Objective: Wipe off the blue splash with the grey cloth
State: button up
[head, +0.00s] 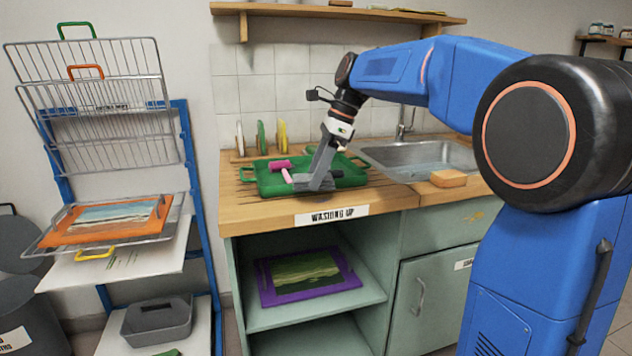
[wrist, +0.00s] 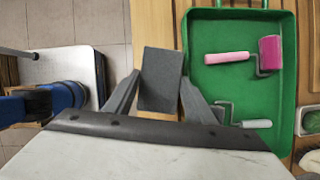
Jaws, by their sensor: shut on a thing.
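My gripper (head: 318,182) is low over the front edge of the green tray in the head view. In the wrist view my gripper (wrist: 160,92) is shut on a flat grey piece, the grey cloth (wrist: 161,70), with a finger on each side of it. The wrist view has the cloth over the wooden worktop (wrist: 151,20), just left of the tray. Whether the cloth touches anything below is unclear. I cannot make out a blue splash in either view; it may be hidden by the gripper, cloth or arm.
The green tray (head: 350,180) holds a pink roller (wrist: 270,53) and a second roller with a pale handle (wrist: 256,124). A sink (head: 425,158) and an orange-brown sponge (head: 449,178) are to the right. A wire rack (head: 95,130) stands at the left.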

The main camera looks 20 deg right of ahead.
jog(key=shift+r, duration=0.8)
jog(key=shift+r, duration=0.15)
jog(key=shift+r, duration=1.35)
